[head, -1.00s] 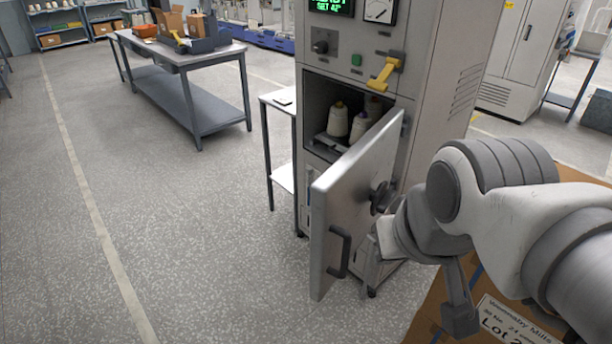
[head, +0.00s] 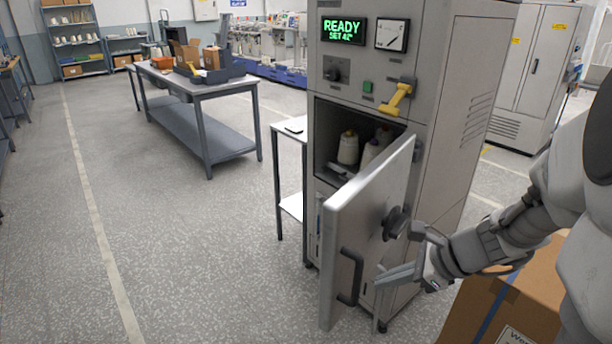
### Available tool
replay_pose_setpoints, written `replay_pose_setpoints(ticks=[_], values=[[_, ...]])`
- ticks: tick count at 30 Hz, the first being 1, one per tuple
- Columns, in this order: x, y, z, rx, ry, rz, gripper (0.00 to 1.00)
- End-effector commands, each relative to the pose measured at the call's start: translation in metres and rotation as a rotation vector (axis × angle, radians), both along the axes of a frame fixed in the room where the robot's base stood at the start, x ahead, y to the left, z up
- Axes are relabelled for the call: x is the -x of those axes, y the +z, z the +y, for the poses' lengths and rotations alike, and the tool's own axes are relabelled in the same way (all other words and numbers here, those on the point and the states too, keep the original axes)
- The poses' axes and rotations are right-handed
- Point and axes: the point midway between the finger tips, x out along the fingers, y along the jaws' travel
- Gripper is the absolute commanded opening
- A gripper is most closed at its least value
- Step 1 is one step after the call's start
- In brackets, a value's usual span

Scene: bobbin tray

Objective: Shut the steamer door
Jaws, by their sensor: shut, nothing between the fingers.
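The steamer (head: 345,100) is a tall grey cabinet with a lit green READY display. Its door (head: 365,200) is hinged on the right and stands wide open, swung out toward me. The door's outer side carries a dark bar handle (head: 350,278) and a round dark knob (head: 395,222). Cream bobbins (head: 348,148) stand inside the chamber, partly hidden by the door. A yellow latch lever (head: 397,97) sits above the opening. My gripper (head: 385,279) is shut and empty, on the outer side of the door, right of the handle. Whether it touches the door I cannot tell.
A cardboard box (head: 520,295) stands at the lower right, below my arm. A small white side table (head: 290,130) stands left of the steamer. A grey workbench (head: 195,87) with boxes is farther back. The floor left of the door is clear.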

Motion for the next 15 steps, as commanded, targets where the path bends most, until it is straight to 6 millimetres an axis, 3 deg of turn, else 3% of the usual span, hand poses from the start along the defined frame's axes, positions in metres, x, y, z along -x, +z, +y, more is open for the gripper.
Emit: replay_pose_setpoints(ticks=[3, 7, 15], values=[[-0.007, -0.017, -0.018, -0.098, -0.150, 0.056, 0.00], [-0.011, -0.024, -0.026, -0.144, -0.221, 0.079, 0.00], [-0.025, -0.049, -0.009, -0.151, -0.227, 0.084, 0.00]])
